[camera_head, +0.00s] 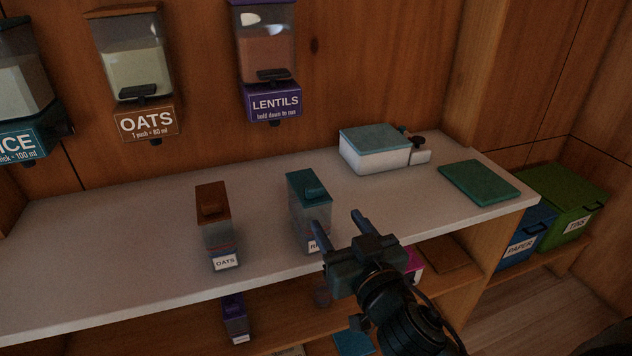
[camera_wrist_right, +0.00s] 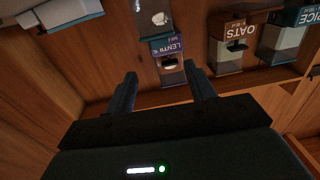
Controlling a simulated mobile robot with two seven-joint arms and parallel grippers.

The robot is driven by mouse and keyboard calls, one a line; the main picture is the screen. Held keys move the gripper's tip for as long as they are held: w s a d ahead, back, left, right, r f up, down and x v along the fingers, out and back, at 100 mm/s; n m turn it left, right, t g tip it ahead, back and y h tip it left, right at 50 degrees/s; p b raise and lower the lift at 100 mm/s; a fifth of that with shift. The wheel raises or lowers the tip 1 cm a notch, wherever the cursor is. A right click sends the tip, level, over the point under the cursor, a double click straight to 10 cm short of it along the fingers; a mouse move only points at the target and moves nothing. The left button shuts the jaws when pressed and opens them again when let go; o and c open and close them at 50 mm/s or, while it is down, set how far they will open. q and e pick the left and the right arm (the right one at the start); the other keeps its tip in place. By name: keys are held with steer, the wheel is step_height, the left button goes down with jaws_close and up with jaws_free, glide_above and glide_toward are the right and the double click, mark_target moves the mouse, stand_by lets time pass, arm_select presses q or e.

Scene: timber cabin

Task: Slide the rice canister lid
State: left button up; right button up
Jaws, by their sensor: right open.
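The rice canister (camera_head: 297,222) stands upright on the grey counter, with a teal lid (camera_head: 308,186) on top and a raised teal knob on the lid. Its white label is partly hidden by a finger of my right gripper (camera_head: 339,224). The right gripper is open and empty, in front of and to the right of the canister. One finger overlaps the canister in the head view; I cannot tell whether they touch. In the right wrist view the two fingers (camera_wrist_right: 161,85) are apart with nothing between them. My left gripper is not in view.
A brown-lidded oats canister (camera_head: 216,235) stands to the left. A white box with a teal lid (camera_head: 376,148) and a green board (camera_head: 479,183) lie at right on the counter (camera_head: 110,238). Wall dispensers, including lentils (camera_head: 268,60), hang behind. A purple-lidded canister (camera_head: 235,318) is below.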

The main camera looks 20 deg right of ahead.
mark_target(316, 190)
steer(key=w, duration=0.4)
steer(key=w+p, duration=0.1)
steer(key=w, duration=0.3)
steer(key=w+a+p, duration=0.1)
steer(key=w, duration=0.2)
steer(key=shift+w, duration=0.4)
steer(key=shift+d, duration=0.1)
jaws_close()
